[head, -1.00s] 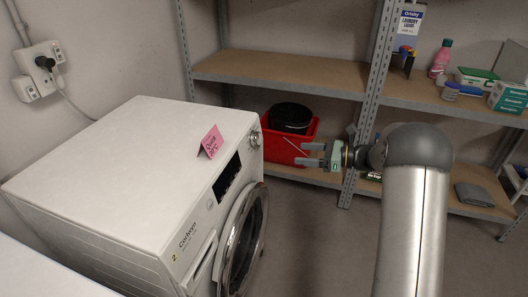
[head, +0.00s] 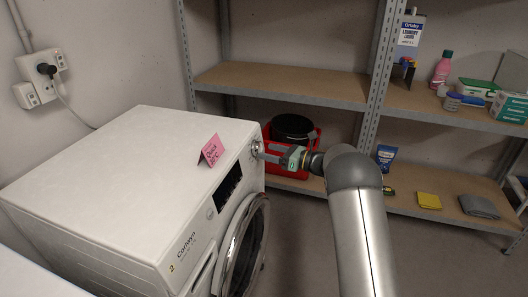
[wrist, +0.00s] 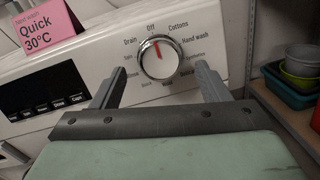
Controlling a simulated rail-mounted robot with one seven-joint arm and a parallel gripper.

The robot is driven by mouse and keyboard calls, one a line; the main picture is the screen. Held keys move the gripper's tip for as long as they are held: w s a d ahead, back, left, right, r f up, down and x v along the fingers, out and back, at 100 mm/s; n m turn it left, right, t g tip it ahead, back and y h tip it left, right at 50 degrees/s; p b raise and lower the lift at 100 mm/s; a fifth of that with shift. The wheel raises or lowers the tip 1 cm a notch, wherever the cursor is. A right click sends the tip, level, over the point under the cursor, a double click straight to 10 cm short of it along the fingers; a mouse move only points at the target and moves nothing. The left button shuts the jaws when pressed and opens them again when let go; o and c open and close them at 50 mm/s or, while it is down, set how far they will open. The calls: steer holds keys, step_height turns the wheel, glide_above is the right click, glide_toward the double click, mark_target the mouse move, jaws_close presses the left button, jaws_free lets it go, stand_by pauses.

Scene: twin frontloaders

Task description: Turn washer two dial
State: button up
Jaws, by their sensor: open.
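The washer (head: 130,190) marked 2 stands at left in the head view, with its round door (head: 240,250) and dark display (head: 228,185) on the front. Its dial (wrist: 158,57) is a silver knob in the wrist view, its red pointer at about Off, ringed by programme names. In the head view the dial (head: 256,149) is partly covered by my gripper. My gripper (wrist: 156,85) is open, with one finger on each side below the dial and the fingertips close to the panel. I cannot tell whether they touch it. A pink card (wrist: 48,30) reads "Quick 30°C".
A red bin (head: 285,172) with a dark bucket (head: 292,127) stands behind my gripper on the lower shelf. Shelving (head: 285,84) with laundry goods lines the back wall. The floor at front right is clear except for my arm.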

mark_target(257, 149)
steer(key=shift+x, duration=1.45)
steer(key=c, duration=1)
steer(key=shift+o, duration=0.2)
